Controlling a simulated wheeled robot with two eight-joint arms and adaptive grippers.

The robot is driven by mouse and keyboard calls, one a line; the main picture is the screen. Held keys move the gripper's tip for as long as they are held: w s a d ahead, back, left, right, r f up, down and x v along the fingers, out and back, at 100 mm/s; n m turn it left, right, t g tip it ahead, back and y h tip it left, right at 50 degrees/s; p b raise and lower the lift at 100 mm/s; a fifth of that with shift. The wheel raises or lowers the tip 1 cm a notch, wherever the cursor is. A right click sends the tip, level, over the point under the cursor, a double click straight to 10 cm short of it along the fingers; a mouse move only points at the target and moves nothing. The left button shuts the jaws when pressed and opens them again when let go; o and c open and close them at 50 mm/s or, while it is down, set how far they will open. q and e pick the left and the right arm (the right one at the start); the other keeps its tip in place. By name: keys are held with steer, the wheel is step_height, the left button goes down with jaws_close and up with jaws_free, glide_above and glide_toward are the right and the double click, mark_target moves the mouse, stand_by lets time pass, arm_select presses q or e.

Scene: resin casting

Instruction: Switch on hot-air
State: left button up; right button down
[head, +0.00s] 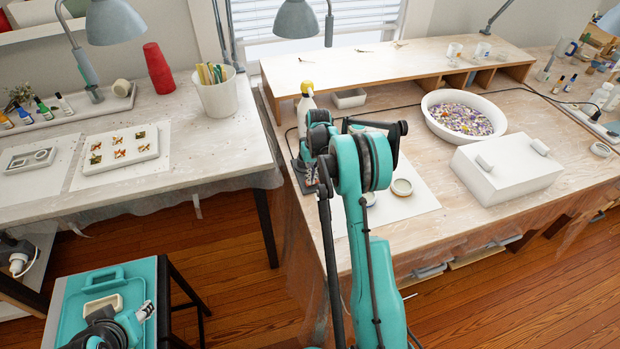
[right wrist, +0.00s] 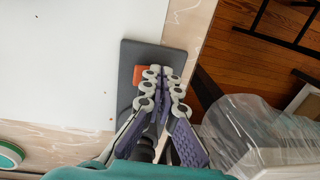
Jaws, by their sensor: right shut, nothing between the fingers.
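In the right wrist view a flat dark grey base (right wrist: 150,55) lies at the edge of a white sheet (right wrist: 70,50) and carries an orange-red switch (right wrist: 138,75). My right gripper (right wrist: 161,72) is shut and empty, with its fingertips over the base just right of the switch. I cannot tell whether they touch it. In the head view my right arm hides most of this spot. My left gripper (head: 143,312) is at the lower left over a teal tray (head: 72,305); its jaw state is unclear.
A yellow-capped bottle (head: 307,88) stands behind my right arm. Small round jars (head: 401,187) sit on the white sheet. A white bowl of coloured bits (head: 430,115) and a white box (head: 505,170) stand to the right. A cable crosses the bench.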

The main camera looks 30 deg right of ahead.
step_height(320, 180, up, 14)
steer(key=a+p, duration=0.2)
steer(key=p, duration=0.3)
steer(key=shift+w+a, duration=0.3)
steer(key=shift+a, duration=0.05)
steer(key=s+a+r+n+t+h, duration=0.1)
steer(key=s+a+r+t, duration=0.2)
steer(key=s+a+r, duration=0.9)
steer(key=s+a+f+t, duration=0.1)
steer(key=s+a+t, duration=0.1)
steer(key=s, duration=0.6)
steer(key=s+a+n+t, duration=0.1)
steer(key=s+a+t, duration=0.1)
steer(key=s+a, duration=0.3)
steer(key=shift+s+f+n, duration=0.3)
steer(key=shift+s+f, duration=0.1)
steer(key=shift+s, duration=1.5)
